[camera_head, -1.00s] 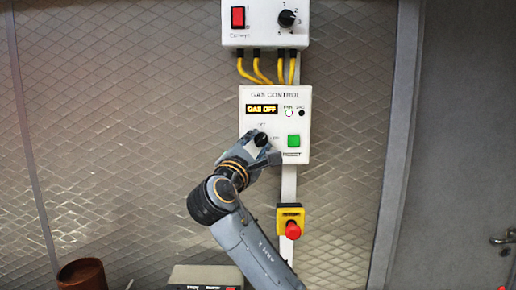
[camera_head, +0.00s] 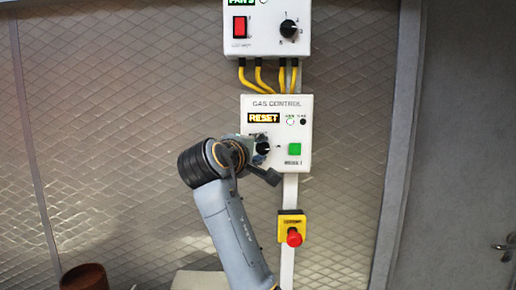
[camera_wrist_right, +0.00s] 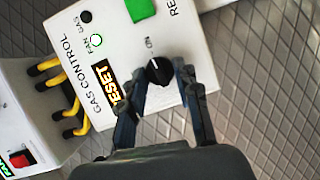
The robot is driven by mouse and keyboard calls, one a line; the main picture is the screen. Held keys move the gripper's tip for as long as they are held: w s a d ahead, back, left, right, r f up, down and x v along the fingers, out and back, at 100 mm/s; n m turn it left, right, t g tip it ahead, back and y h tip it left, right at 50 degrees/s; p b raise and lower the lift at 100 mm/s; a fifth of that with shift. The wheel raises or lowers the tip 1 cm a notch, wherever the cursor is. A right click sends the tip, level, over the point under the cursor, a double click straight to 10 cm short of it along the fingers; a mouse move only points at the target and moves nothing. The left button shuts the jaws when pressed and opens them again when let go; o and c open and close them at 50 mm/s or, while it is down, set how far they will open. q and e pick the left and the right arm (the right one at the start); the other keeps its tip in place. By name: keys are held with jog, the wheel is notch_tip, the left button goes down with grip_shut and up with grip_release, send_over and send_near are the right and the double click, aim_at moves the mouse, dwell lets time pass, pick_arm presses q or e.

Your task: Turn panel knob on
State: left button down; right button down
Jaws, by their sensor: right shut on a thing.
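The white gas control panel (camera_head: 304,164) hangs on the wall in the middle of the head view. Its small black panel knob (camera_head: 263,146) sits at its lower left, and its display (camera_head: 263,118) reads RESET. My right gripper (camera_head: 265,149) is at the panel, shut on the knob. In the right wrist view the two fingers (camera_wrist_right: 160,73) stand on either side of the black knob (camera_wrist_right: 159,73). The knob's pale mark points roughly toward the ON label in that view. My left gripper is not in view.
A green button (camera_head: 295,149) is right of the knob. A box with a red switch (camera_head: 240,27) and a dial (camera_head: 288,29) hangs above, joined by yellow cables (camera_head: 260,77). A red emergency button (camera_head: 294,237) is below. A brown pot (camera_head: 84,277) stands lower left.

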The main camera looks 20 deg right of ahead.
jog(key=shift+m+y, duration=0.3)
jog(key=shift+m, duration=0.2)
jog(key=c, duration=1)
grip_release()
jog(key=shift+o, duration=0.2)
jog(key=v, duration=0.7)
jog(key=shift+s, duration=0.15)
jog(key=shift+a, duration=0.15)
